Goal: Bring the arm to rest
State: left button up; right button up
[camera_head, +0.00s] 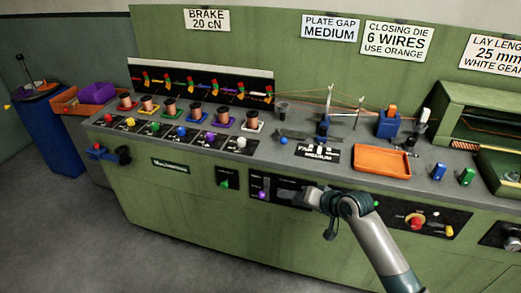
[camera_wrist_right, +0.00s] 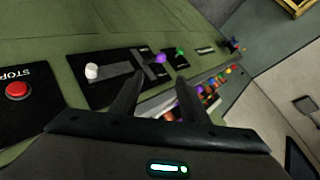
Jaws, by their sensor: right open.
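My right gripper (camera_head: 312,196) is in front of the green machine's front face, close to a black panel (camera_head: 285,192) with a purple knob. In the right wrist view its two dark fingers (camera_wrist_right: 158,88) stand apart with nothing between them. My right arm comes in from the bottom right of the head view. My left gripper is in neither view.
The green machine (camera_head: 175,196) carries several copper spools (camera_head: 196,116), an orange tray (camera_head: 382,161) and a blue block (camera_head: 467,177) on top. A red button (camera_head: 417,221) is right of my arm. A blue bin (camera_head: 47,130) stands left. The grey floor (camera_head: 80,235) at front left is clear.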

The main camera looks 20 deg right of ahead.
jog(key=s+d+f+g+h+p, duration=0.2)
jog(key=s+f, duration=0.3)
jog(key=f, duration=0.8)
jog(key=s+d+f+g+h+p, duration=0.1)
jog(key=s+f, duration=0.4)
jog(key=f, duration=0.8)
jog(key=s+f+n+g+h+p, duration=0.1)
jog(key=s+f+n+g+p, duration=0.15)
jog(key=s+f, duration=1.2)
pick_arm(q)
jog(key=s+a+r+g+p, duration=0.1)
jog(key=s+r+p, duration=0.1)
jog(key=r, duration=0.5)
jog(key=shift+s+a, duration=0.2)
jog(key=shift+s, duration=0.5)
pick_arm(e)
jog(key=s+a+f+n+g, duration=0.1)
jog(key=s+a+f, duration=0.1)
jog(key=s, duration=0.9)
jog(key=s+a+f+n+g, duration=0.1)
jog(key=s+a+f+n, duration=0.1)
jog(key=s, duration=0.9)
jog(key=s+a+f+n+g, duration=0.1)
jog(key=s+f, duration=0.3)
jog(key=s, duration=0.7)
jog(key=shift+s+a+f+n+g+h, duration=0.2)
jog(key=shift+a+f+n+g+h, duration=0.2)
jog(key=shift+a+n, duration=0.25)
